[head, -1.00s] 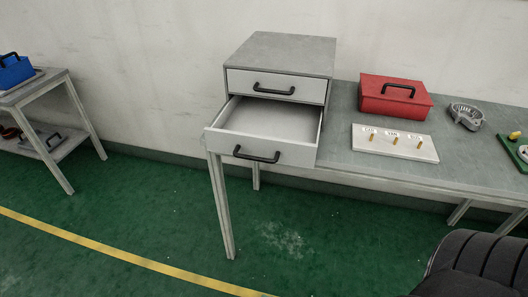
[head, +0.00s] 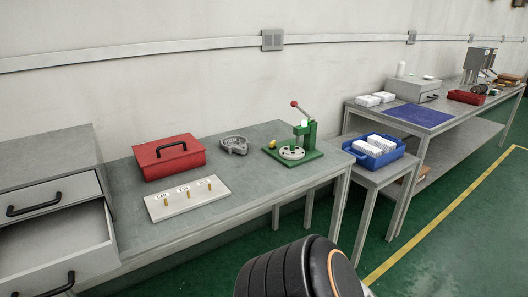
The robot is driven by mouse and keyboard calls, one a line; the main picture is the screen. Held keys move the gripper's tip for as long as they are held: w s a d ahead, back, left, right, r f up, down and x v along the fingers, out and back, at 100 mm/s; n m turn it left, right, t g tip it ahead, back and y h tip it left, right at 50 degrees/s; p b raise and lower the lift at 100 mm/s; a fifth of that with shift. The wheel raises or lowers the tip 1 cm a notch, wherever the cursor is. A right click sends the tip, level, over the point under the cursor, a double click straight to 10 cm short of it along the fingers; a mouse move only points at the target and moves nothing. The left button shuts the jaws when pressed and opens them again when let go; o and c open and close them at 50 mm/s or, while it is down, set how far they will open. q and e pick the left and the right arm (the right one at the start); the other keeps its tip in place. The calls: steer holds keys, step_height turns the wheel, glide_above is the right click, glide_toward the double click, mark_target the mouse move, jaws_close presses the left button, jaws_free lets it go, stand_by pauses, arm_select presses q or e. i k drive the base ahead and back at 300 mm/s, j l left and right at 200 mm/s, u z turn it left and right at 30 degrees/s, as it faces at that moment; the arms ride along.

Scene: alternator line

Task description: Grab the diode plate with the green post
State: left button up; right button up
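I cannot make out a diode plate with a green post for certain in the head view. A green press (head: 309,143) with a red-knobbed lever stands at the right end of the near bench, with a pale round piece (head: 292,153) on its base. A white board (head: 187,198) with three brass pegs and small labels lies at the bench's front left. A grey metal part (head: 234,145) lies between the red box and the press. Neither gripper shows; only a dark part of my own body shows at the bottom.
A red box (head: 168,156) sits on the bench (head: 225,210). The grey cabinet's drawer (head: 55,255) stands open at left. A blue crate (head: 375,150) with white pieces stands on a low table at right. A farther bench holds white stacks, a blue mat (head: 412,114) and a red bin (head: 466,97).

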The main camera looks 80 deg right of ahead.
mark_target(292, 150)
steer(key=z, duration=2.8)
steer(key=i+l+u, duration=0.4)
steer(key=i+j, duration=0.1)
steer(key=i, duration=0.05)
